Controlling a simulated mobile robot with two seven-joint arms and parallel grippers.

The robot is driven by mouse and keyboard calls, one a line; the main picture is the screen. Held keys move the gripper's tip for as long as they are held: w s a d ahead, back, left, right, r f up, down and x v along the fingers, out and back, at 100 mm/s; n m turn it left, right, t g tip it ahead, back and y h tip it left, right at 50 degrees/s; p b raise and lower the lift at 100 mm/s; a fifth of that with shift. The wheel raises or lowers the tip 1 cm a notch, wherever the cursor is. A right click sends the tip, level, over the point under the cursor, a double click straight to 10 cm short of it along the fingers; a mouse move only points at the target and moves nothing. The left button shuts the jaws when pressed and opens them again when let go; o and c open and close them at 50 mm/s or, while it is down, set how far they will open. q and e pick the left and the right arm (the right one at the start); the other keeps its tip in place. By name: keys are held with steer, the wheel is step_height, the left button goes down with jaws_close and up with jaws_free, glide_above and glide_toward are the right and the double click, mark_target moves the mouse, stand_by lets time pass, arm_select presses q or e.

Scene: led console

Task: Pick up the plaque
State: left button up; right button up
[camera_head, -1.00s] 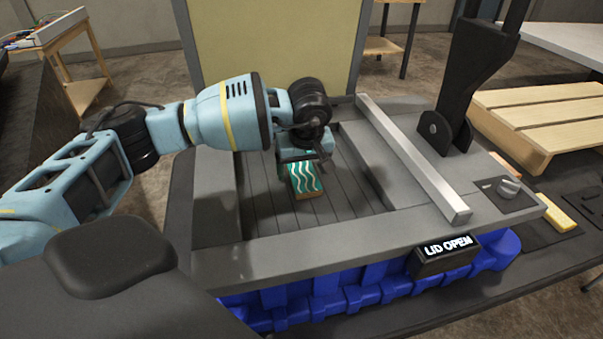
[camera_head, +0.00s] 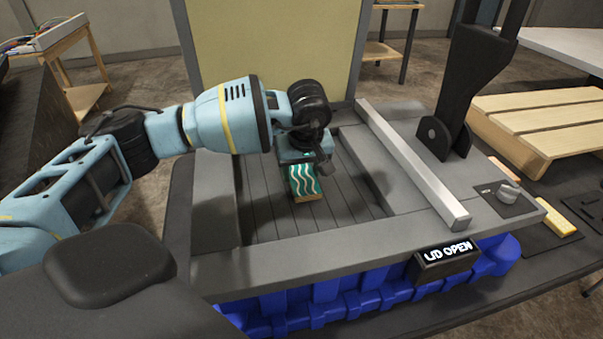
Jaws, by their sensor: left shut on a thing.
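The plaque (camera_head: 306,182) is a small block with a green face and white wavy stripes, and a tan lower edge. It is inside the open bed of the grey console (camera_head: 215,200), over the slatted floor. My left gripper (camera_head: 303,164) comes down on it from above and is shut on its far end. The arm hides that end of the plaque. I cannot tell whether the plaque touches the slats. My right gripper is not in view.
A silver bar (camera_head: 415,165) lies along the console's right side, with a knob (camera_head: 508,192) beyond it. A sign (camera_head: 447,258) on the front reads LID OPEN. A yellow block (camera_head: 556,216) and a wooden pallet (camera_head: 545,115) are at the right.

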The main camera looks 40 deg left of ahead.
arm_select(q)
steer(key=shift+r, duration=0.5)
steer(key=shift+v, duration=1)
steer(key=s+d, duration=0.3)
steer(key=d, duration=0.1)
steer(key=s+d+r, duration=0.1)
steer(key=s+d, duration=0.2)
steer(key=d, duration=0.1)
steer(key=s+d+b, duration=0.1)
steer(key=s+d, duration=0.3)
steer(key=shift+r, duration=0.2)
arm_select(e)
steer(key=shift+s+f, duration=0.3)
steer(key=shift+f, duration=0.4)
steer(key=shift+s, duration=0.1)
